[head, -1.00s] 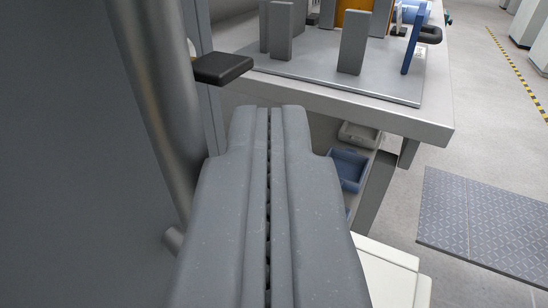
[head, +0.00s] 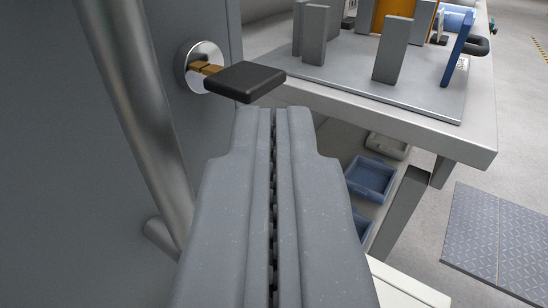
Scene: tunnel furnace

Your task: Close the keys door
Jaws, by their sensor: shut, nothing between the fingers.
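The grey door (head: 60,200) fills the left side of the head view, with a vertical metal bar handle (head: 135,110) on it. A key with a black head (head: 245,81) sticks out of a round silver lock (head: 201,66) near the door's edge. My gripper (head: 273,112) is shut and empty. Its tips are just below the key head in the picture, to the right of the bar handle. I cannot tell whether the tips touch the key. The door's hinge side and frame are out of view.
A workbench (head: 470,140) with a grey plate (head: 350,75) and upright blocks stands at the back right. Blue bins (head: 372,178) sit on a shelf below it.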

